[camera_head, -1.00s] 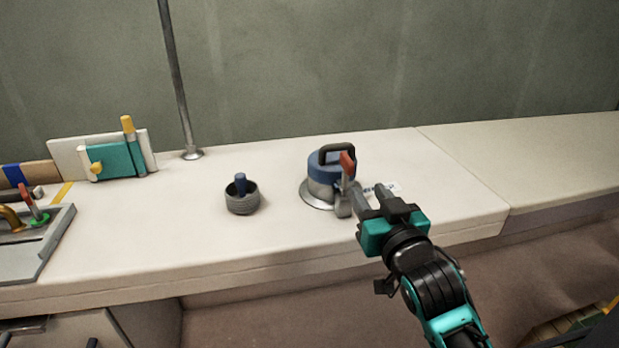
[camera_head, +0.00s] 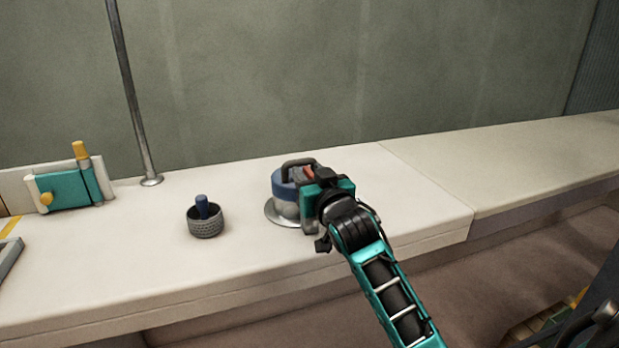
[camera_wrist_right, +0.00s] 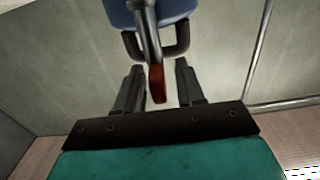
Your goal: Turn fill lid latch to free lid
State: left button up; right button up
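The fill fitting stands on the white counter with a blue lid (camera_head: 284,187) and a black handle (camera_head: 297,163) on top. Its latch has a red tip (camera_head: 308,173), mostly hidden behind my right gripper (camera_head: 309,176) in the head view. In the right wrist view the latch's red end (camera_wrist_right: 157,84) lies between the two fingers of my right gripper (camera_wrist_right: 159,88), with gaps on both sides. The gripper is open around it. The blue lid (camera_wrist_right: 180,8) and black handle (camera_wrist_right: 180,45) show beyond. My left gripper is not in view.
A grey ribbed cup with a blue peg (camera_head: 205,220) stands left of the fitting. A metal pole (camera_head: 135,100) rises from the counter behind it. A teal box (camera_head: 68,188) stands at the far left. The counter right of the fitting (camera_head: 415,200) is clear.

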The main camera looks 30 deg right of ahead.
jog(key=shift+w, duration=0.15)
grip_shut()
dwell(0.4)
